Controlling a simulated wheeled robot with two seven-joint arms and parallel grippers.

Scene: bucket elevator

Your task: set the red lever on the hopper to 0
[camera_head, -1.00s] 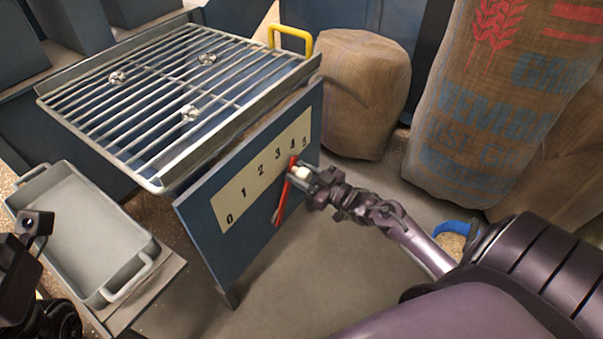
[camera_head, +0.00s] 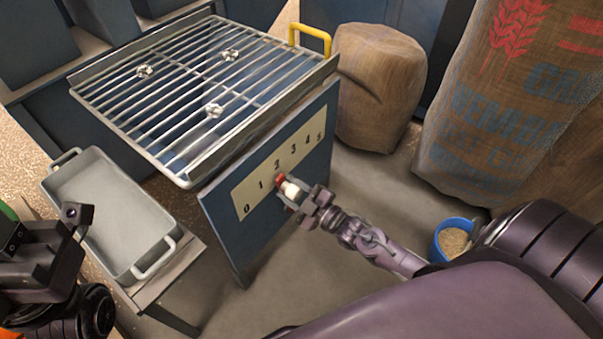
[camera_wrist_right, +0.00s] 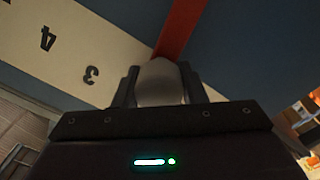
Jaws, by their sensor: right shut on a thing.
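The hopper's blue side panel (camera_head: 235,240) carries a pale scale (camera_head: 254,199) numbered 0 to 5. The red lever (camera_head: 280,177) has its visible red end just below the 2, between 1 and 3. My right gripper (camera_head: 291,190) is shut on the lever's white knob (camera_head: 289,187). The gripper and arm hide much of the lever in the head view. The right wrist view shows the red bar (camera_wrist_right: 182,28) behind the white knob (camera_wrist_right: 160,84), between the fingers. Dark parts of my left arm show at lower left, but its jaws are unclear.
A metal grate (camera_head: 190,95) with several shiny knobs tops the hopper, with a yellow handle (camera_head: 312,30) behind. A grey tray (camera_head: 110,220) stands at left. Sacks (camera_head: 375,90) stand behind. A blue bucket (camera_head: 440,240) sits beside my right arm. Floor before the panel is open.

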